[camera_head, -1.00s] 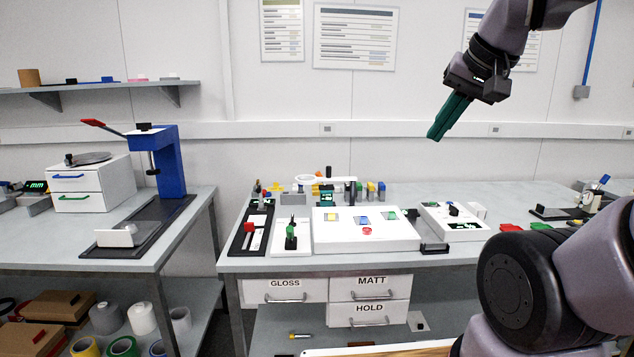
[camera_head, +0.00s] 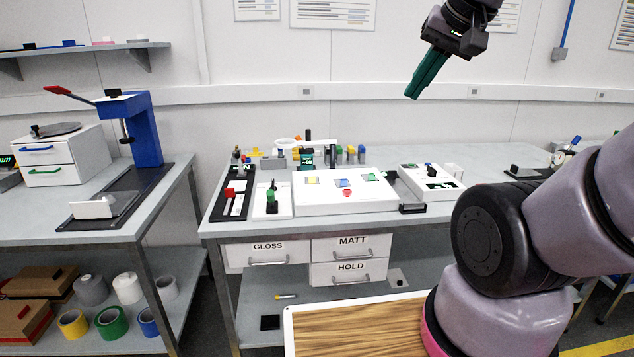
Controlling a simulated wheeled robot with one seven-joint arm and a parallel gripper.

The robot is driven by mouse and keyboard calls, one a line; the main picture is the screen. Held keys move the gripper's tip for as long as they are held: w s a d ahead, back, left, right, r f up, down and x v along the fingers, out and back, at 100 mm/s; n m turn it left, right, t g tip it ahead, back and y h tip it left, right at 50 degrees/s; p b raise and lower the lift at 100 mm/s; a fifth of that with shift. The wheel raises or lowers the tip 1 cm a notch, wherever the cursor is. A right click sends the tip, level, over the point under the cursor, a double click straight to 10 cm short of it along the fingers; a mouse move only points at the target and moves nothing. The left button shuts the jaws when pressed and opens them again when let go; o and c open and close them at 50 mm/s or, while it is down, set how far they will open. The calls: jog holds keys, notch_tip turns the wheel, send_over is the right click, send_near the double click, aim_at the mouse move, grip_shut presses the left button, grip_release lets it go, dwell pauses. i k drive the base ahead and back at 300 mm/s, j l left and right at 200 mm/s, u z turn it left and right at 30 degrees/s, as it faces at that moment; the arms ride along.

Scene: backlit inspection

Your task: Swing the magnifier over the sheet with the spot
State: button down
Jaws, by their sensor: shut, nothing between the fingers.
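The magnifier (camera_head: 287,142) shows as a small white ring on an arm at the back of the middle bench, behind the white light box (camera_head: 330,205). Yellow, blue and green sheets lie on the box: the yellow sheet (camera_head: 312,180), the blue sheet (camera_head: 343,183) and the green sheet (camera_head: 371,177). The sheets are too small to tell which has a spot. My gripper (camera_head: 413,96) is shut and empty, high above the bench's back right, well apart from the magnifier.
A black tray with a red-handled tool (camera_head: 229,194) and a white stand with a green clamp (camera_head: 271,199) stand left of the box. A white device (camera_head: 432,184) stands right. Drawers (camera_head: 350,272) are below. A wood-topped surface (camera_head: 358,327) is in front.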

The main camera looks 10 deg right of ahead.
aim_at(308, 141)
jog(key=i+j, duration=0.15)
jog(key=i, duration=0.25)
jog(key=i+j, duration=0.1)
jog(key=i, duration=0.3)
jog(key=i+j, duration=0.15)
jog(key=i, duration=0.2)
